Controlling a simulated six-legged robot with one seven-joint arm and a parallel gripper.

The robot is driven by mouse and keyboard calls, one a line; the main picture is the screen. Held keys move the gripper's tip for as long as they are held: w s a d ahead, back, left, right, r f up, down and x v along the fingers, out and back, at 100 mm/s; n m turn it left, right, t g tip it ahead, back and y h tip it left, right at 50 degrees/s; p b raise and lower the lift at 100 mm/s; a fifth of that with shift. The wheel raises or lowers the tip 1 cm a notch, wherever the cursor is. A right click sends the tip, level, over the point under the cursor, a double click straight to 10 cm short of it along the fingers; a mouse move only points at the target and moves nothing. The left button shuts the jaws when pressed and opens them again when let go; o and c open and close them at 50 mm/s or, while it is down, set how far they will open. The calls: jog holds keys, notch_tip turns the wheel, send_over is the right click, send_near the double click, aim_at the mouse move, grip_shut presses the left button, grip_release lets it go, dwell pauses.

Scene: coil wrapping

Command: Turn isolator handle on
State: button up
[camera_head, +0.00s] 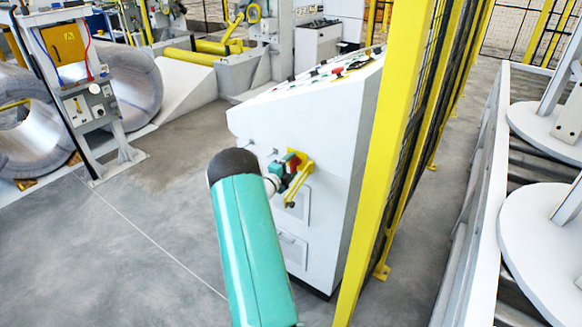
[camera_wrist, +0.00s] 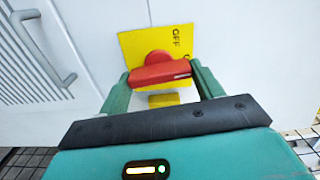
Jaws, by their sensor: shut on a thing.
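The isolator handle (camera_wrist: 160,74) is a red bar on a round red hub, mounted on a yellow plate (camera_wrist: 134,44) on a white panel. In the wrist view the bar lies almost level across the picture. The word OFF shows sideways near the plate's top right, and another marking at its right edge is partly hidden. My gripper (camera_wrist: 161,80) is shut on the handle, with one green finger at each end of the bar. In the head view the red handle (camera_head: 292,158) and yellow plate show on the side of the white control cabinet (camera_head: 320,130), partly hidden by my gripper.
A yellow fence post (camera_head: 385,150) with dark mesh stands close to the cabinet's right side. A grey bar handle (camera_wrist: 45,45) is on the panel at left in the wrist view. Metal coils (camera_head: 130,85) stand far left. Open grey floor (camera_head: 130,240) lies left of the cabinet.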

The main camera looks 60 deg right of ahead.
jog(key=shift+m, duration=0.6)
jog(key=shift+a, duration=0.1)
jog(key=o, duration=0.7)
jog(key=w+a, duration=0.2)
jog(key=a, duration=1.1)
jog(key=shift+a, duration=0.3)
jog(key=shift+w, duration=0.15)
